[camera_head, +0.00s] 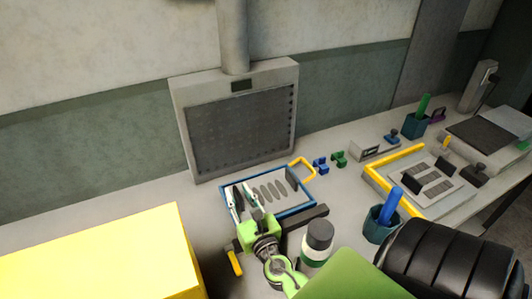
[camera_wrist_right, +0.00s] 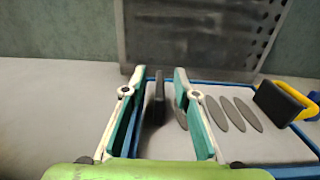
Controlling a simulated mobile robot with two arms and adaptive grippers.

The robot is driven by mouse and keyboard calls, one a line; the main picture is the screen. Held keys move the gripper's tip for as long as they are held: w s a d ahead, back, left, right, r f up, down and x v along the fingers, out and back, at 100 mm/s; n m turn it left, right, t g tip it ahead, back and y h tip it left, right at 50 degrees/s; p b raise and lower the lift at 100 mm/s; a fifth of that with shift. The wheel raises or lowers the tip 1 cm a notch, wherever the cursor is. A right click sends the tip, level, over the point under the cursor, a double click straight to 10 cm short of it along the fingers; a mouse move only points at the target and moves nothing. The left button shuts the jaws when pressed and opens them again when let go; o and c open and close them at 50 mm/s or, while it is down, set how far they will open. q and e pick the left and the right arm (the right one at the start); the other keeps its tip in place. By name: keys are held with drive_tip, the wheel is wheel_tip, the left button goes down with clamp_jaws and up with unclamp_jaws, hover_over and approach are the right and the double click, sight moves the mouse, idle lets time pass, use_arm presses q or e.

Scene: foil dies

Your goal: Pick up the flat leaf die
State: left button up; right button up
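A blue-rimmed tray (camera_head: 307,203) on the bench has several flat grey leaf shapes (camera_head: 268,191) in a row; they also show in the wrist view (camera_wrist_right: 217,113). I cannot tell whether these are loose pieces or marks. A dark upright piece (camera_wrist_right: 159,92) stands at the tray's left end. Another dark piece (camera_wrist_right: 277,101) stands at its right end. My right gripper (camera_wrist_right: 159,78) is open over the left end of the tray. The left dark piece shows between its fingers, with no visible contact. Its right finger partly hides the nearest leaf shape. My left gripper is not in view.
A grey panel unit (camera_head: 238,133) stands behind the tray. A yellow loop (camera_head: 303,165) and small blue and green pieces (camera_head: 339,158) lie to its right. A dark-lidded jar (camera_head: 318,240) and a blue cup (camera_head: 382,225) stand nearer. A large yellow box (camera_head: 105,255) fills the lower left.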

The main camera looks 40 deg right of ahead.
drive_tip(key=shift+w+d, duration=0.15)
drive_tip(key=shift+w, duration=0.25)
drive_tip(key=shift+c, duration=0.4)
clamp_jaws()
drive_tip(key=shift+r, duration=0.2)
